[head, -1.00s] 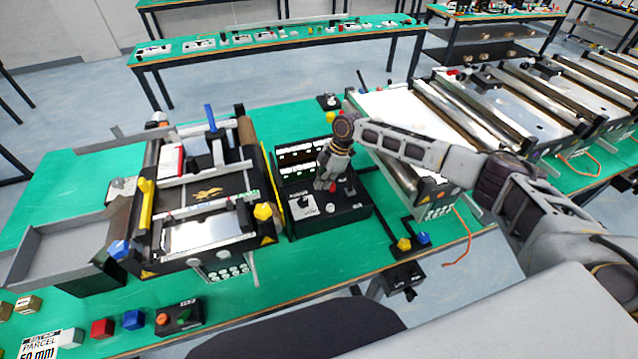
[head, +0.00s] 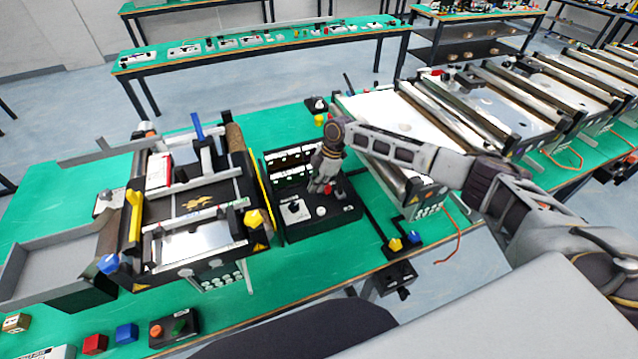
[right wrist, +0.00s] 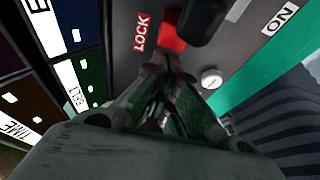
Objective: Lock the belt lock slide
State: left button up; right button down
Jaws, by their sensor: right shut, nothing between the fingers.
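The black control box (head: 340,219) stands on the green table, beside the small conveyor. A red slide knob (head: 329,188) sits on its top; it also shows in the right wrist view (right wrist: 174,30), next to a LOCK label (right wrist: 142,31). My right gripper (head: 318,186) is shut and empty, low over the box at the red knob. In the right wrist view its fingertips (right wrist: 166,66) are just below the red knob; I cannot tell whether they touch it. The slide's track is mostly hidden. My left gripper is out of view.
A white round button (right wrist: 210,77) and a black knob (right wrist: 203,18) are close to the fingers. A rack of dark labelled panels (head: 288,163) stands behind the box. The small conveyor (head: 190,200) is to the left, larger conveyors (head: 400,122) to the right.

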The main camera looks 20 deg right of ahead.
jog(key=a+p, duration=0.1)
jog(key=a, duration=0.2)
jog(key=shift+r, duration=0.15)
jog(key=shift+w+r, duration=0.1)
jog(key=shift+r, duration=0.2)
jog(key=b+v, duration=0.2)
jog(key=v, duration=0.7)
jog(key=shift+d+r, duration=0.1)
